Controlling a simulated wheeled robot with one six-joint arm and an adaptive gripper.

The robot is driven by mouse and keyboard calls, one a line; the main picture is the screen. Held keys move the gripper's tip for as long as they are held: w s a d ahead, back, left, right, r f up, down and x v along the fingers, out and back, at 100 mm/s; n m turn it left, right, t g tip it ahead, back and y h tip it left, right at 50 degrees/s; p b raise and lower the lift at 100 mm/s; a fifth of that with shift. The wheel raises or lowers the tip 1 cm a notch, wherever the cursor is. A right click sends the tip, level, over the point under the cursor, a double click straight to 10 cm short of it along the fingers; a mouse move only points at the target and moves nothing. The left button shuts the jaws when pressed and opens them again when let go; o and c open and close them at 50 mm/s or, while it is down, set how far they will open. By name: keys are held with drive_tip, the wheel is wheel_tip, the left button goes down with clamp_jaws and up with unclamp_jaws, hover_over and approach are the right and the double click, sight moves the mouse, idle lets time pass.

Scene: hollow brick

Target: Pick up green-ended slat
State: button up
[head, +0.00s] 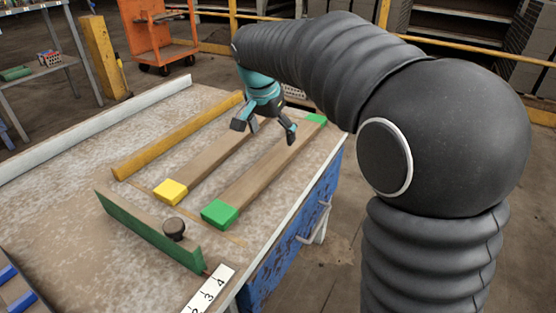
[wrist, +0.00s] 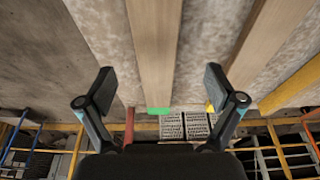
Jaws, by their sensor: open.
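The green-ended slat (head: 262,172) is a long wooden bar with green blocks at both ends, lying flat on the worktable. In the wrist view the slat (wrist: 155,50) runs down the middle, with one green end (wrist: 158,111) low in the picture. My gripper (head: 266,134) is open and empty above the table. In the wrist view the gripper's two fingers (wrist: 158,88) stand apart on either side of the slat's line. One finger hides a little of the slat in the head view. I cannot tell the exact height above it.
A yellow-ended slat (head: 212,158) lies parallel, to the left. Beyond it is a long yellow bar (head: 175,137). The worktable's (head: 70,170) right edge runs close to the green-ended slat.

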sight(278, 155)
drive_tip(key=shift+s+b+x, duration=0.15)
drive_tip(key=shift+b+x, duration=0.05)
drive_tip(key=shift+x, duration=1.45)
drive_tip(key=shift+s+b+x, duration=0.15)
drive_tip(key=shift+b+x, duration=0.05)
drive_tip(key=shift+x, duration=1.45)
drive_tip(key=shift+d, duration=0.1)
drive_tip(key=c, duration=1.5)
